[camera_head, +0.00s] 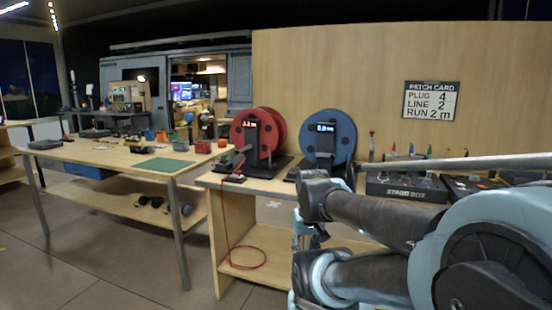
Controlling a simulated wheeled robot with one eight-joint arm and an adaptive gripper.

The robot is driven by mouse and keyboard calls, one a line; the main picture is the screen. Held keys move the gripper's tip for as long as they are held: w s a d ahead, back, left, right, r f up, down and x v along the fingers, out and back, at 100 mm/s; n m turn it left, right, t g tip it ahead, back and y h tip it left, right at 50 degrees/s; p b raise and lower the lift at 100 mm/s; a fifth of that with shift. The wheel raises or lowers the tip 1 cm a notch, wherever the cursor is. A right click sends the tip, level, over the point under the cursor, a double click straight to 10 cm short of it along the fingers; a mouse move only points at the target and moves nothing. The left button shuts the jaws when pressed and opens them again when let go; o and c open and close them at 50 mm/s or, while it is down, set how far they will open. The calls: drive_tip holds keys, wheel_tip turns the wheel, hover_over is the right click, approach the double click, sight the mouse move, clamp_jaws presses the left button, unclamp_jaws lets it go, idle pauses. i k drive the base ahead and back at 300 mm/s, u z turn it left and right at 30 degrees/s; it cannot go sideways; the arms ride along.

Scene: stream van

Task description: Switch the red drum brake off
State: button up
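The red drum (275,128) stands upright on a wooden bench, with a dark panel (251,132) and a lit red readout on its front. A grey crank-like handle (238,153) sticks out at its left. A small dark block (235,178) lies at the bench edge before it, and a red cable (226,215) hangs from there to the lower shelf. I cannot tell which part is the brake switch or how it is set. My arm fills the lower right, right of the red drum. My gripper's fingers do not show.
A blue drum (342,133) with a blue readout stands just right of the red one. A stage box (405,188) is farther right, partly behind my arm. A wooden table (102,152) with a green mat (163,164) and small items stands left. The floor (95,245) at lower left is clear.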

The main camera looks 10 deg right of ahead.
sight(270, 150)
drive_tip(key=i, duration=0.9)
drive_tip(key=u, duration=0.05)
